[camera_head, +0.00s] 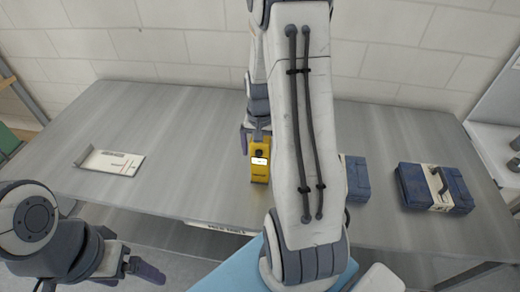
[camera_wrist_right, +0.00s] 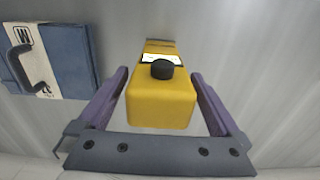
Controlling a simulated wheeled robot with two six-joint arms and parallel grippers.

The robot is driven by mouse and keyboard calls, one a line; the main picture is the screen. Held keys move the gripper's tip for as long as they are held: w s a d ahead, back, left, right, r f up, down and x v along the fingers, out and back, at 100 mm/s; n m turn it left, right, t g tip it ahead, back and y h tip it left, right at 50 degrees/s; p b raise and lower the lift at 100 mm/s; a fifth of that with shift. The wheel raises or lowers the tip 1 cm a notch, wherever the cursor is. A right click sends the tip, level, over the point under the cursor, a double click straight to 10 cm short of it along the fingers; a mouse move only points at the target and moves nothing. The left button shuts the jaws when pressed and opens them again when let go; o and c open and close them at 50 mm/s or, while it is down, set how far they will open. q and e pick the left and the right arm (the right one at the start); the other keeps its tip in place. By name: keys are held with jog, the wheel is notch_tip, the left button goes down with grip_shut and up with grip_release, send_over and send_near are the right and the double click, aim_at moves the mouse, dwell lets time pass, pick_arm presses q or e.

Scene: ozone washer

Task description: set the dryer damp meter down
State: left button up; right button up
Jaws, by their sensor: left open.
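The dryer damp meter (camera_head: 259,163) is a yellow block with a black knob and a white label. It stands near the middle of the grey table in the head view. In the head view my right arm comes down over the table and partly hides this gripper. Whether the meter's base touches the table is hard to tell. My left gripper (camera_head: 140,268) is open and empty, low at the left, in front of the table.
A white tray-like plate (camera_head: 110,162) lies on the left of the table (camera_head: 190,125). A blue case with a pale band (camera_head: 432,187) lies at the right. Another blue case (camera_head: 356,178) is partly hidden by my right arm. The table between plate and meter is clear.

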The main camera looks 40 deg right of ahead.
notch_tip(320, 180, up, 12)
jog(key=shift+r+b, duration=0.2)
jog(key=shift+b, duration=0.35)
jog(key=shift+f, duration=0.1)
notch_tip(320, 180, down, 12)
jog(key=shift+p, duration=0.7)
jog(key=shift+w+r, duration=0.1)
jog(key=shift+r, duration=0.15)
jog(key=shift+r+b, duration=0.45)
jog(key=shift+r, duration=0.8)
jog(key=shift+f, duration=0.1)
